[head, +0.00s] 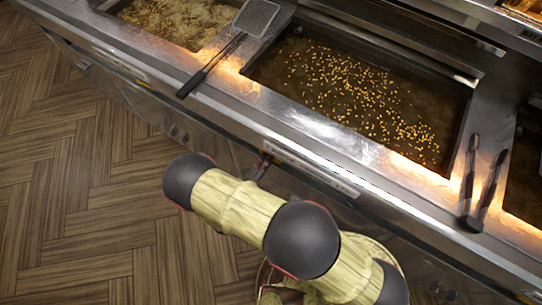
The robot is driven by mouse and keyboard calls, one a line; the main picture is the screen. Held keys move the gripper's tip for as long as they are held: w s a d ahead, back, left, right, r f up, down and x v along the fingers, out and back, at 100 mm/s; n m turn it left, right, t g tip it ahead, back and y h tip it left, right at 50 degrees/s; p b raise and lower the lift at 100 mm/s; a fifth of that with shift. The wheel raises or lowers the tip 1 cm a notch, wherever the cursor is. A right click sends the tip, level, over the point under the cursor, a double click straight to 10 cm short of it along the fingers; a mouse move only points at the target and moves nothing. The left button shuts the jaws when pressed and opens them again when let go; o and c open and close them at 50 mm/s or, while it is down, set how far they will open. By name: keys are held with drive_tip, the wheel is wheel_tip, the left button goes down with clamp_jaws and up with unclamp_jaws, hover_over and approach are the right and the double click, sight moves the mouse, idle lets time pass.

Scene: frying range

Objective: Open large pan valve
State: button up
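The large pan (352,92) is a wide rectangular fryer vat of dark oil with many small golden bits floating in it. It is set in the steel range in the upper middle. A small dark piece (260,167) with a reddish spot shows at the front panel below the pan, just behind my arm. I cannot tell whether it is the valve handle or part of my gripper. My arm reaches up from the bottom and bends in front of the range. It hides much of the lower front panel, and no gripper fingers can be made out.
A skimmer (257,17) lies across the divider left of the pan, its handles over the front edge. Black-handled tongs (481,183) lie on the right divider. Another vat (180,20) with frying food is at upper left. The wooden floor (70,190) at left is clear.

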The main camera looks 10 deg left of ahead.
drive_tip(key=shift+x, duration=1.2)
drive_tip(key=shift+c, duration=0.9)
clamp_jaws()
